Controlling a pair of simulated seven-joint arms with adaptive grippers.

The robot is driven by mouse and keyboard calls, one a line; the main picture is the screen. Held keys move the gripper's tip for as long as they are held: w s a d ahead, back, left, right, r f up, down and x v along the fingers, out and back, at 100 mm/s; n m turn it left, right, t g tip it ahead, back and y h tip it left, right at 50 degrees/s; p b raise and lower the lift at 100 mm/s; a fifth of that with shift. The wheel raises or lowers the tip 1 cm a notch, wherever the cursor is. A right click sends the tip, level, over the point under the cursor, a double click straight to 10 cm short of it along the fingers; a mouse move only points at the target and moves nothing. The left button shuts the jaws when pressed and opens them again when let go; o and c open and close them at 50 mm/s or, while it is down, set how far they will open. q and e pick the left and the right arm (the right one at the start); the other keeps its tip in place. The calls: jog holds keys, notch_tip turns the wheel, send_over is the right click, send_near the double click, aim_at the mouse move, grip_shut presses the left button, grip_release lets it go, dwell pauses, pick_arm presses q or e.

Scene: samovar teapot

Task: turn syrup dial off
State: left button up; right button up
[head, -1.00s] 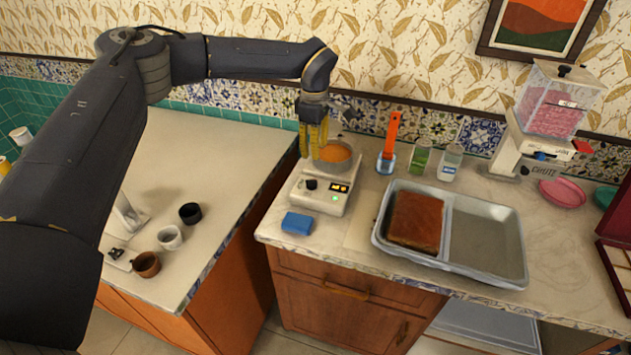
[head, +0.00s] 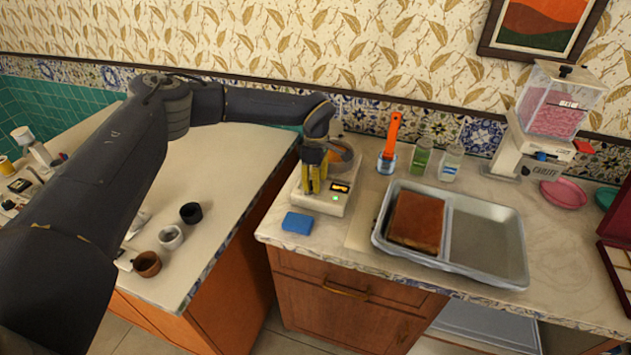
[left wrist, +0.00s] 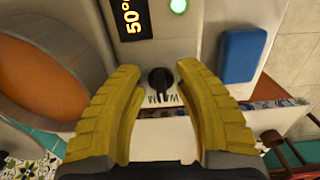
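The syrup warmer (head: 325,207) is a white box on the counter with a lit display (head: 340,188); in the left wrist view the display (left wrist: 134,18) reads 50°. A pan of orange syrup (head: 342,155) sits on the warmer. The black dial (left wrist: 160,80) shows in the left wrist view, on the front panel near a green light (left wrist: 178,6). My left gripper (left wrist: 158,70) is open, its yellow fingertips on either side of the dial with visible gaps. In the head view, my left gripper (head: 314,190) hides the dial. My right gripper is out of view.
A blue block (head: 297,223) lies in front of the warmer. A metal tray (head: 490,272) with a brown slab (head: 416,220) stands to the right. An orange-handled brush (head: 392,135) and two jars stand behind it. Small cups (head: 171,236) sit on the left counter.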

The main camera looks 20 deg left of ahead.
pick_arm(q)
jog(key=shift+c, duration=0.4)
grip_shut()
jog(key=shift+n, duration=0.3)
jog(key=n, duration=0.3)
jog(key=shift+w+n, duration=0.2)
jog(key=shift+n, duration=0.2)
jog(key=n, duration=0.4)
jog(key=shift+w+a+n, duration=0.15)
jog(key=shift+w+n, duration=0.05)
jog(key=shift+n, duration=0.1)
jog(key=n, duration=0.4)
jog(key=shift+w+a, duration=0.1)
jog(key=shift+a, duration=0.05)
jog(key=shift+a+f+n, duration=0.1)
jog(key=shift+a+n, duration=0.1)
jog(key=shift+n, duration=2.2)
